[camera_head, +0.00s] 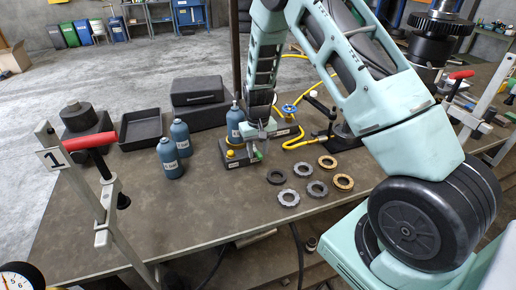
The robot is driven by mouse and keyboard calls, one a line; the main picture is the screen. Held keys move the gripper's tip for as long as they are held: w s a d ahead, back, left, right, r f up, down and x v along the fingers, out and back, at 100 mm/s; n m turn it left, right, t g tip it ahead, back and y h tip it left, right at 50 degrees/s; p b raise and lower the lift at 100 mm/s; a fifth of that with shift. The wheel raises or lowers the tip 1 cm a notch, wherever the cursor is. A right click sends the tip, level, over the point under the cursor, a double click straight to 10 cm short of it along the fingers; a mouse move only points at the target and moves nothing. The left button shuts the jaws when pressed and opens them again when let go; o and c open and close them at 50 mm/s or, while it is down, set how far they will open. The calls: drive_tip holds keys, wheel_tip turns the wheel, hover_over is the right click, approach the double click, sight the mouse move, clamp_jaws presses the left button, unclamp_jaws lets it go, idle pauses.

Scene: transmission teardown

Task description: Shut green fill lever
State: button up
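A small dark fill fixture (243,161) with a yellow knob (230,154) stands on the workbench. My gripper (256,148) points down over it, close in front of a blue bottle (236,116). A small green piece at the fixture's right side, which may be the green fill lever (259,156), shows just below my gripper. My gripper and wrist hide much of the fixture. I cannot tell whether my gripper touches the lever or how its fingers are set.
Two blue bottles (174,150) stand left of the fixture. Several ring gears (289,197) lie to its right. A yellow hose (300,143) and blue handwheel (289,108) are behind. A red-handled clamp (92,140) stands at the left edge. The bench's front left (130,215) is clear.

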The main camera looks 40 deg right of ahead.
clamp_jaws()
drive_tip(key=shift+d, duration=0.15)
drive_tip(key=n+b, duration=0.1)
drive_tip(key=n, duration=0.1)
drive_tip(key=d+n+b, duration=0.1)
drive_tip(key=n+b, duration=0.1)
drive_tip(key=shift+d+f, duration=0.1)
drive_tip(key=shift+d, duration=0.2)
drive_tip(key=n, duration=0.1)
drive_tip(key=d+n+b, duration=0.1)
drive_tip(key=n, duration=0.1)
drive_tip(key=shift+w+d+n, duration=0.15)
drive_tip(key=shift+d+n, duration=0.05)
drive_tip(key=shift+n, duration=0.1)
drive_tip(key=n, duration=0.1)
drive_tip(key=d+n, duration=0.1)
drive_tip(key=n, duration=0.1)
drive_tip(key=w+n, duration=0.1)
drive_tip(key=shift+w+d+n+b, duration=0.1)
drive_tip(key=shift+d+n+b, duration=0.2)
drive_tip(key=n, duration=0.1)
drive_tip(key=w+n, duration=0.1)
drive_tip(key=n, duration=0.1)
drive_tip(key=w+d+n, duration=0.1)
drive_tip(key=n, duration=0.1)
drive_tip(key=shift+r+p, duration=0.2)
drive_tip(key=shift+p, duration=0.15)
drive_tip(key=shift+n, duration=0.3)
